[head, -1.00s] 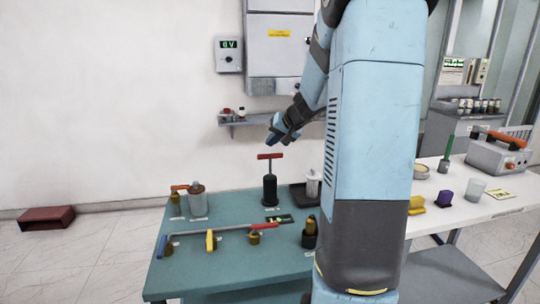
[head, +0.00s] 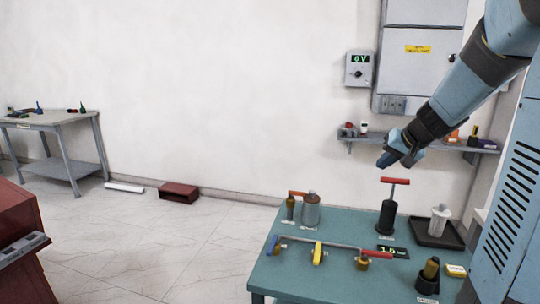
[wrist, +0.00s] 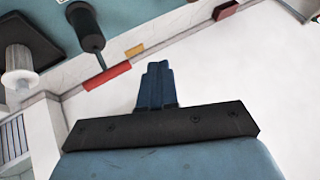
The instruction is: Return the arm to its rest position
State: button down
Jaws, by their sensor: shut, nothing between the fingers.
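My arm reaches in from the upper right of the head view. My gripper (head: 388,161) is shut and empty, held in the air in front of the wall, just above the far side of the teal table (head: 330,222). In the wrist view my gripper (wrist: 158,68) shows its blue fingers together. The black pump with a red T-handle (head: 388,210) stands upright on the table below my gripper, apart from it. In the wrist view the pump's red handle (wrist: 108,76) lies left of the fingers.
A wall shelf (head: 420,145) is behind my gripper.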

jog(key=s+a+n+h, duration=0.1)
jog(key=s+a, duration=0.2)
jog(key=s, duration=0.6)
jog(key=s+a+r+n+g+h, duration=0.1)
jog(key=s+a, duration=0.2)
jog(key=s, duration=0.6)
jog(key=s+a+r+n+h, duration=0.1)
jog(key=s+a, duration=0.3)
jog(key=s, duration=0.5)
jog(key=shift+s+r+g, duration=0.25)
jog(key=shift+s+g, duration=0.05)
jog(key=shift+g, duration=0.1)
